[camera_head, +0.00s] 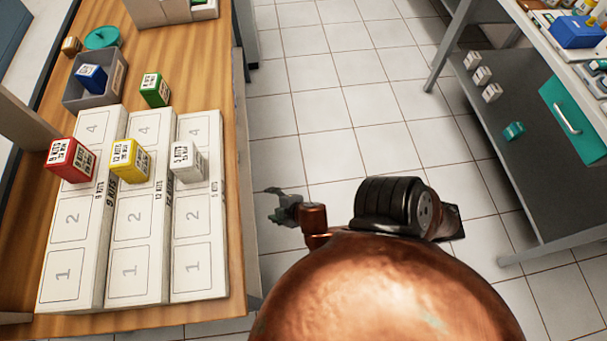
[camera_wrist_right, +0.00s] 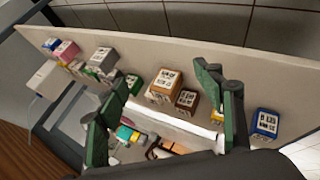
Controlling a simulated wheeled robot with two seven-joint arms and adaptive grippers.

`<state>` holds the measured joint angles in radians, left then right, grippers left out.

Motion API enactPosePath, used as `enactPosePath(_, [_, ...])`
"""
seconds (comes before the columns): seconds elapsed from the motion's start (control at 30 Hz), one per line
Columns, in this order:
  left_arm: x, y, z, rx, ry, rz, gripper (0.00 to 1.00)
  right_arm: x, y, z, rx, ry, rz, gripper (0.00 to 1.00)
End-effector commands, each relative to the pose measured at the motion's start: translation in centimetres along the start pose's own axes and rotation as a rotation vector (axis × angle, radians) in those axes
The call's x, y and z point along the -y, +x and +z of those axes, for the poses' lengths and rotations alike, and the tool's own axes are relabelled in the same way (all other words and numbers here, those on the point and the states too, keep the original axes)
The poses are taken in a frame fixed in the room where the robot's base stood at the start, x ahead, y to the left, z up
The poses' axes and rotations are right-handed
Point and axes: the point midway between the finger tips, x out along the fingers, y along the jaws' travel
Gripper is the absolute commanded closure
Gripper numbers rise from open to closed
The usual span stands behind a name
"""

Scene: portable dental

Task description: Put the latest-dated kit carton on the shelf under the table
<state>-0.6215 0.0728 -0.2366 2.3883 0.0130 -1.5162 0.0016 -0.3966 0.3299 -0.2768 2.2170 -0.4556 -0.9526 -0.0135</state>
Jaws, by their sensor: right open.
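Small cartons with printed labels stand on the wooden table in the head view: a red carton (camera_head: 70,160), a yellow carton (camera_head: 125,160), a white carton (camera_head: 188,162) and a green carton (camera_head: 154,90). A blue carton (camera_head: 91,78) sits in a grey tray (camera_head: 112,88). I cannot read any dates. A grey shelf (camera_head: 510,190) lies under the table at right. My right gripper (camera_head: 284,204) is over the floor, right of the wooden table. In the right wrist view the right gripper (camera_wrist_right: 170,98) is open, with no carton held between its green fingers. My left gripper is out of view.
White numbered strips (camera_head: 135,240) lie under the front cartons. Several small white boxes (camera_head: 482,75), a teal item (camera_head: 514,131) and a teal handled case (camera_head: 572,118) are on or by the shelf. The right wrist view shows a panel with several cartons, including a brown carton (camera_wrist_right: 187,99).

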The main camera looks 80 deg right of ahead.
Motion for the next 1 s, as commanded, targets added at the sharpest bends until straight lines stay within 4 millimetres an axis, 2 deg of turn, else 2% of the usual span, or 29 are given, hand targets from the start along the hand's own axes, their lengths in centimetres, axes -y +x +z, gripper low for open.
enactPosePath(0.03, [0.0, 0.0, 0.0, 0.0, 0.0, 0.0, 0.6, 2.9, -1.3, 3.5, 0.11, 0.107, -0.084, 0.38])
enactPosePath(0.1, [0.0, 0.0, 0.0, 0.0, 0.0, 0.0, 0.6, 7.0, -3.5, 7.5, 0.25, 0.229, -0.202, 0.38])
enactPosePath(0.13, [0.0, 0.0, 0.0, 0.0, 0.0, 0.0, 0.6, 8.6, -4.6, 8.8, 0.303, 0.271, -0.249, 0.38])
enactPosePath(0.2, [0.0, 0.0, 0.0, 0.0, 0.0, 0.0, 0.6, 12.0, -7.1, 11.1, 0.407, 0.354, -0.35, 0.38])
enactPosePath(0.33, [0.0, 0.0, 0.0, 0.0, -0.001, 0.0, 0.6, 16.2, -10.9, 13.1, 0.529, 0.445, -0.485, 0.38])
enactPosePath(0.4, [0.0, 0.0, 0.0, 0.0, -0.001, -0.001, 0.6, 17.4, -12.0, 13.4, 0.561, 0.468, -0.524, 0.38])
enactPosePath(0.5, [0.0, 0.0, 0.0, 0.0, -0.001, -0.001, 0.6, 18.0, -12.7, 13.7, 0.579, 0.478, -0.546, 0.38])
enactPosePath(1.0, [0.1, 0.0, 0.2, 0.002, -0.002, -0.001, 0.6, 17.9, -12.6, 13.7, 0.577, 0.475, -0.544, 0.38])
